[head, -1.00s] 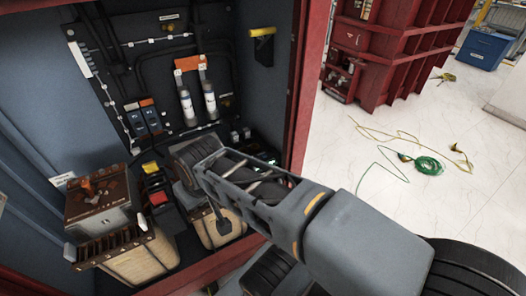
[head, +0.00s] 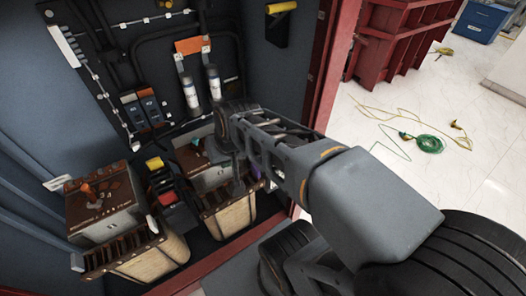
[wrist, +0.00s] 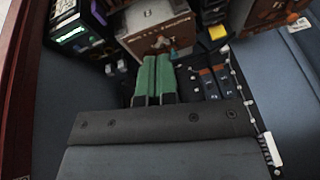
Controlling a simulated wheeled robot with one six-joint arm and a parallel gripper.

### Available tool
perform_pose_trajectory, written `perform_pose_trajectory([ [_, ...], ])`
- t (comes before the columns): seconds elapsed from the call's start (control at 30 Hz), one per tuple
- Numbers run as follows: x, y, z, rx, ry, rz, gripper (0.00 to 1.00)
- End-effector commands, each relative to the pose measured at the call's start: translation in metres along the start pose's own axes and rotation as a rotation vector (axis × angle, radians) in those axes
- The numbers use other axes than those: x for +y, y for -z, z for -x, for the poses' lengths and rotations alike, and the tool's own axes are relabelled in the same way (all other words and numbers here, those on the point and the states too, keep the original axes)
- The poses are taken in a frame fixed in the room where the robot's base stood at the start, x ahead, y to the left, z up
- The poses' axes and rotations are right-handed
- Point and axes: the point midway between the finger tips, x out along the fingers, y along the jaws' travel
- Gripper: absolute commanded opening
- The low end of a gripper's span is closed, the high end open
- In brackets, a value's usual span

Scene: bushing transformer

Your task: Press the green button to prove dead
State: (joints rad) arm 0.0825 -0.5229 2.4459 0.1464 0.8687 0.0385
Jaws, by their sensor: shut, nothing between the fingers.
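My gripper (wrist: 154,66) has green fingers that lie side by side, shut and empty, in the wrist view. In the head view it is partly hidden by my arm, over the right brown-topped box (head: 212,176) in the cabinet. A small green part (head: 196,143) stands on that box's top. It also shows in the wrist view (wrist: 173,53), just beyond my fingertips; I cannot tell whether they touch. I cannot tell whether this part is the green button. A dark device with a glowing green display (wrist: 72,35) is at the upper left of the wrist view.
A left brown-topped box (head: 104,200) has an orange lever. Yellow and red blocks (head: 166,196) sit between the boxes. Switches (head: 142,110) and two white cylinders (head: 214,84) are on the back panel. The red frame (head: 325,75) edges the cabinet. A green cable (head: 428,143) lies on the floor outside.

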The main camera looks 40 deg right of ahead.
Motion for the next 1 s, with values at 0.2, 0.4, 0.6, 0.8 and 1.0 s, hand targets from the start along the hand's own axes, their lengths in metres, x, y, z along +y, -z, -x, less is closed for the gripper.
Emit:
perform_pose_trajectory([
  [0.2,0.039,0.069,-0.071,-0.013,0.213,-0.737,0.00],
  [0.4,0.116,0.122,-0.125,0.047,0.365,-1.377,0.00],
  [0.6,0.182,0.140,-0.158,0.108,0.447,-1.768,0.00],
  [0.8,0.214,0.143,-0.172,0.141,0.484,-1.942,0.00],
  [1.0,0.220,0.144,-0.174,0.147,0.490,-1.973,0.00],
])
